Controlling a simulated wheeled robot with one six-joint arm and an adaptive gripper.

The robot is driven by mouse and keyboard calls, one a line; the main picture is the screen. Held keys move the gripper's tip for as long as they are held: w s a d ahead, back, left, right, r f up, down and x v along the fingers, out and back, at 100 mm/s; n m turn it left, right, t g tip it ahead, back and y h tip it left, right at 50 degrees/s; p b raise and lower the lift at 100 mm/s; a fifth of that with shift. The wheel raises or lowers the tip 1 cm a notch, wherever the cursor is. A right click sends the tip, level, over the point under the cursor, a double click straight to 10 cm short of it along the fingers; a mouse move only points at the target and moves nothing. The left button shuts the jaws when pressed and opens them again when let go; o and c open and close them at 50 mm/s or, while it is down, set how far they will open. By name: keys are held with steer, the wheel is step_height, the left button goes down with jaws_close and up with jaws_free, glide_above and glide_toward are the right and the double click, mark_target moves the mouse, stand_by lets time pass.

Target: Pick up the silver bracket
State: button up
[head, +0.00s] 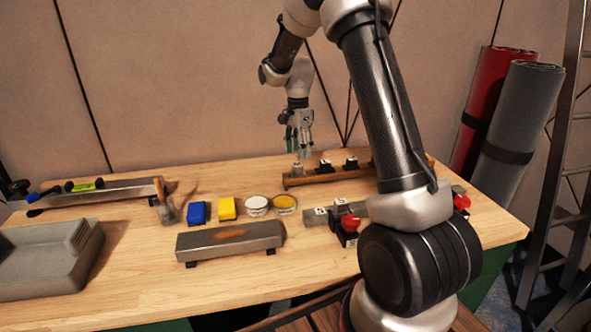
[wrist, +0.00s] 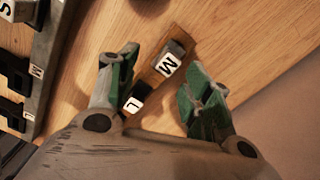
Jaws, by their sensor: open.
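My gripper (head: 299,143) is open, pointing down above a wooden rail (head: 300,182) at the back of the table. In the head view, a small silver-grey bracket (head: 297,169) sits at the rail's left end, just below the fingers. In the wrist view, my open gripper (wrist: 160,78) shows two green-padded fingers. A grey bracket (wrist: 176,50) with a white M label appears beyond and between them. A black bracket with an L label (wrist: 136,98) is close to the left finger. The fingers hold nothing, and my arm hides the rail's right part.
More labelled brackets sit on a grey rail (head: 313,215) nearer the front. A long grey block (head: 230,240), blue box (head: 198,213), yellow box (head: 227,208), two tins (head: 257,206) and a grey tray (head: 45,262) stand to the left. A wall is close behind.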

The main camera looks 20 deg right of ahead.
mark_target(298, 164)
steer(key=shift+w+r+m, duration=0.4)
steer(key=shift+w+m, duration=0.15)
steer(key=shift+m, duration=0.35)
steer(key=shift+f+m, duration=0.15)
steer(key=shift+m, duration=1.05)
steer(key=f, duration=0.7)
steer(key=shift+w+d+f, duration=0.1)
steer(key=shift+d+f, duration=0.1)
steer(key=shift+f, duration=0.1)
jaws_close()
